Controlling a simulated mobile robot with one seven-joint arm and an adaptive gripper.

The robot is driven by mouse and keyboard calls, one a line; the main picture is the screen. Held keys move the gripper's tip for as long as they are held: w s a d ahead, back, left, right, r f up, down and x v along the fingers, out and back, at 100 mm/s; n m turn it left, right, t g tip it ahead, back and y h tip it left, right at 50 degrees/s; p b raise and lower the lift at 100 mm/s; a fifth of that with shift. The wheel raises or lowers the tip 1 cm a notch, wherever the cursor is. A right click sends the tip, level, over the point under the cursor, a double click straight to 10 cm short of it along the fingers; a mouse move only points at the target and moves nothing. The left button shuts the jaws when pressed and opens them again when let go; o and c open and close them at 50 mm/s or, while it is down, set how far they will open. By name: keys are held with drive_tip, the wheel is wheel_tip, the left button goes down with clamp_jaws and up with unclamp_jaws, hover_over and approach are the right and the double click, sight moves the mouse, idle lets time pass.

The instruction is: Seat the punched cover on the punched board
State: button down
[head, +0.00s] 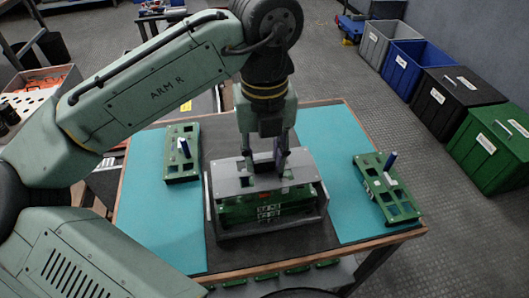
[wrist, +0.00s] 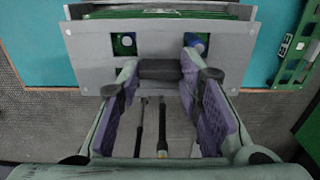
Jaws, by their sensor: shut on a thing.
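The grey punched cover (head: 232,172) has square holes and lies roughly flat over the grey holder (head: 262,230) at the middle of the table. My gripper (head: 267,160) is above the cover. In the wrist view my gripper (wrist: 160,80) is shut on the dark handle (wrist: 160,69) of the cover (wrist: 90,50). A green punched board (head: 240,211) shows below the cover, inside the holder. Its upper face is mostly hidden. Green and a blue part show through the cover's holes. I cannot tell whether cover and board touch.
A green board (head: 174,168) with a blue-tipped post stands on the left teal mat (head: 150,222). Another (head: 404,208) stands on the right teal mat (head: 335,222). Several bins, including a blue one (head: 402,68), line the wall at right.

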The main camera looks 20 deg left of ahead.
drive_tip(key=shift+f+b, duration=0.55)
drive_tip(key=shift+f, duration=0.7)
idle(0.6)
drive_tip(key=c, duration=1.1)
unclamp_jaws()
drive_tip(key=shift+o, duration=0.2)
